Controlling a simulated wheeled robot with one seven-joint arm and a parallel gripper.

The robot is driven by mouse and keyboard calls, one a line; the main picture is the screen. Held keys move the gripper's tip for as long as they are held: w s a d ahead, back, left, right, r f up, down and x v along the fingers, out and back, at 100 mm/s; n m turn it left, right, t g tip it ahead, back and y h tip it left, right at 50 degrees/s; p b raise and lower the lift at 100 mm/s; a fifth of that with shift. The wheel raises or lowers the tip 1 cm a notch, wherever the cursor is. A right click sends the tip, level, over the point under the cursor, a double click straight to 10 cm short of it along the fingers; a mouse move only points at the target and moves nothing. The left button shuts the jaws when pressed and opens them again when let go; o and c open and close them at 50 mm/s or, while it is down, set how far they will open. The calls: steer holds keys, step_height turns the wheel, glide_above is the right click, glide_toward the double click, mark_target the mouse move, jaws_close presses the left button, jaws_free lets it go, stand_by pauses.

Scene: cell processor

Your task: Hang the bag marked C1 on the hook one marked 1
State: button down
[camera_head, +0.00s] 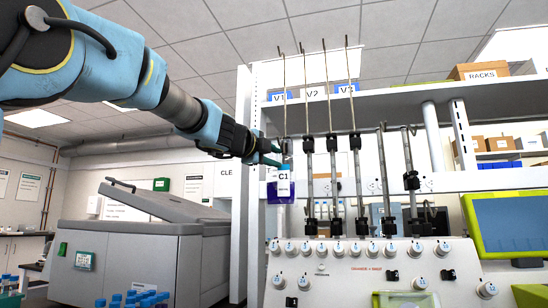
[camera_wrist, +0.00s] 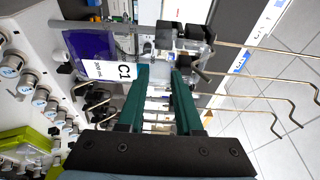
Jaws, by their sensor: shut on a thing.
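The bag marked C1 (camera_head: 281,188) has a white label and blue-purple contents. It hangs upright below my gripper (camera_head: 276,156) in the head view, in front of the left end of the pole row. In the wrist view, the bag (camera_wrist: 90,45) lies up and left of my gripper (camera_wrist: 163,72). The teal fingers are shut on its top end. Several thin metal hooks (camera_head: 327,85) rise on poles behind and right of the bag; their bent ends show in the wrist view (camera_wrist: 270,98). I cannot read a 1 on any hook. Whether the bag touches a hook is unclear.
A white machine panel with several numbered knobs (camera_head: 350,268) stands below the poles. A shelf (camera_head: 385,100) with labels V1, V2, V3 runs behind the hooks. A green-framed screen (camera_head: 512,222) is at right, a grey machine (camera_head: 135,250) at left.

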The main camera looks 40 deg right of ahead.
steer(key=shift+f, duration=0.1)
jaws_free()
stand_by(0.8)
steer(key=v, duration=0.7)
stand_by(0.5)
stand_by(0.9)
